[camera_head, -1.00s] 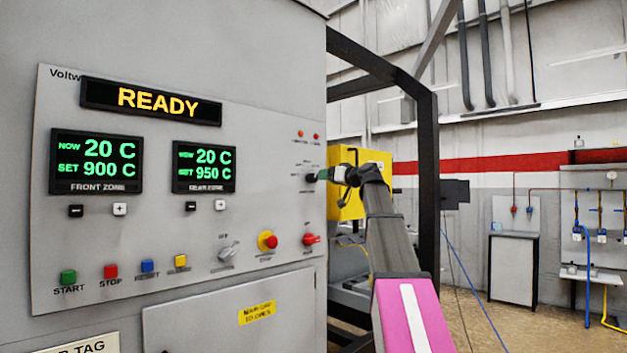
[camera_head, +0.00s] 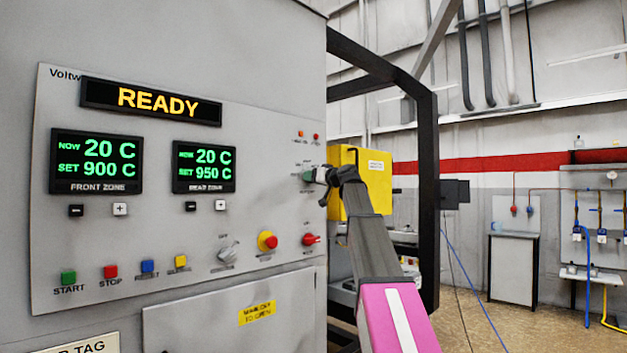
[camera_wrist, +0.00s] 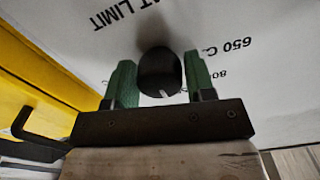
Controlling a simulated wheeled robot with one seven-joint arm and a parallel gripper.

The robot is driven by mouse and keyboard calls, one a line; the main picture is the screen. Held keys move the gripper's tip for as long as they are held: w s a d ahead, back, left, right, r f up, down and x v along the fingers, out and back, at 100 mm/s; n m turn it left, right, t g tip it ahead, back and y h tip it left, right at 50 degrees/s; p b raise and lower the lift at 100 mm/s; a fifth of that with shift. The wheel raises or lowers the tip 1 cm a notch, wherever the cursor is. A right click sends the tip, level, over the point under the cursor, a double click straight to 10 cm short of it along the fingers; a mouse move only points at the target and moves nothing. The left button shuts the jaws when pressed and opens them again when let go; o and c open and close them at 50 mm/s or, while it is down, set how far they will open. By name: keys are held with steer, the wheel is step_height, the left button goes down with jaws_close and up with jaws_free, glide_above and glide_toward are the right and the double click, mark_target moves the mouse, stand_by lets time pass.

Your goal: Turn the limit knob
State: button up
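The limit knob (camera_wrist: 160,73) is a round black knob with a white pointer mark, on the grey panel. In the wrist view it sits between the two green fingers of my gripper (camera_wrist: 160,85). The fingers stand apart, one on each side, with almost no gap to the knob. I cannot tell whether they press on it. The pointer mark is at the knob's lower edge in the picture. Printed labels, "LIMIT" and "650 C", show around it. In the head view my gripper (camera_head: 318,175) is at the panel's right edge and mostly hides the knob.
A red knob (camera_head: 310,239) and a red emergency button on a yellow base (camera_head: 267,241) sit below on the panel. A grey selector (camera_head: 228,252) is further left. A yellow box (camera_head: 362,185) and a black frame post (camera_head: 428,200) stand close behind my arm.

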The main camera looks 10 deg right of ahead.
steer(key=c, duration=0.4)
steer(key=m, duration=0.4)
steer(key=shift+m, duration=1.9)
steer(key=o, duration=0.9)
